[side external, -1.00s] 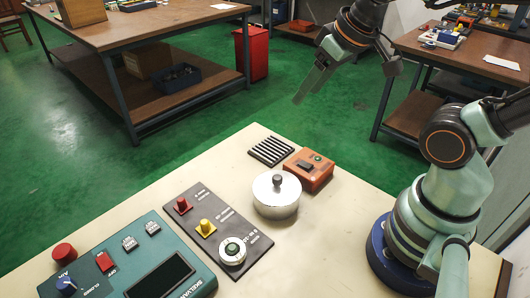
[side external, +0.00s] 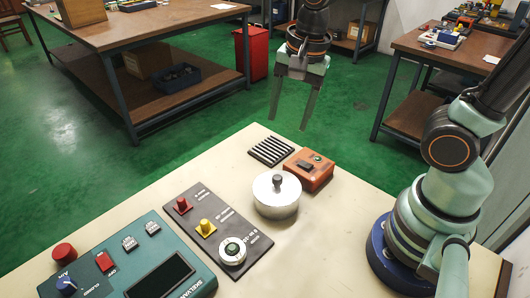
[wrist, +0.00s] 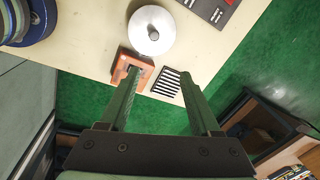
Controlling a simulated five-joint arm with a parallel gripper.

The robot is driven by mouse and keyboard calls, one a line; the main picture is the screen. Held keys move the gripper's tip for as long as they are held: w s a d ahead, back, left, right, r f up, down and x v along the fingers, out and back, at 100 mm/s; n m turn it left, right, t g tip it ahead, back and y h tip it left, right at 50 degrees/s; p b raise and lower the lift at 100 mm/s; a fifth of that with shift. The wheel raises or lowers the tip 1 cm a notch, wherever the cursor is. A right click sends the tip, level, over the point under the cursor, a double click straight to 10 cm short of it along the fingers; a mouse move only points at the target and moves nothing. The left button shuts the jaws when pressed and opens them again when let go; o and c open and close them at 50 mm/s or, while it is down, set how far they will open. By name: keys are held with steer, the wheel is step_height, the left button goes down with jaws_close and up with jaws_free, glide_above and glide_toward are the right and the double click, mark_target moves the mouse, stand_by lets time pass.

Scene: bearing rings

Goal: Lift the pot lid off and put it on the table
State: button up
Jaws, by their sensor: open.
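The silver pot (side external: 277,204) stands upright on the cream table (side external: 335,225). Its lid (side external: 277,186) sits on top with a dark knob (side external: 278,180) in the middle. In the wrist view the lid (wrist: 152,30) shows from above near the top, beyond the fingertips. My gripper (side external: 289,128) is open and empty, fingers pointing down. It hangs in the air above the table's far edge, apart from the pot. In the wrist view my gripper (wrist: 164,82) has its two fingers spread wide with nothing between them touching.
An orange box with a switch (side external: 309,170) stands close behind the pot, and a black ribbed block (side external: 270,151) lies beside it. A dark panel with knobs (side external: 217,229) and a teal console (side external: 127,271) lie left. Bare table lies in front and right of the pot.

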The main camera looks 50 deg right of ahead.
steer(key=a+f+m+g, duration=0.2)
steer(key=m, duration=0.5)
glide_above(277, 177)
steer(key=f, duration=0.7)
steer(key=shift+s+a+f, duration=0.15)
steer(key=shift+s+a, duration=0.15)
steer(key=shift+w+d+f, duration=0.15)
steer(key=shift+f, duration=1.2)
steer(key=shift+w+d+f, duration=0.1)
steer(key=shift+d+f, duration=0.05)
steer(key=shift+f, duration=1.2)
jaws_close()
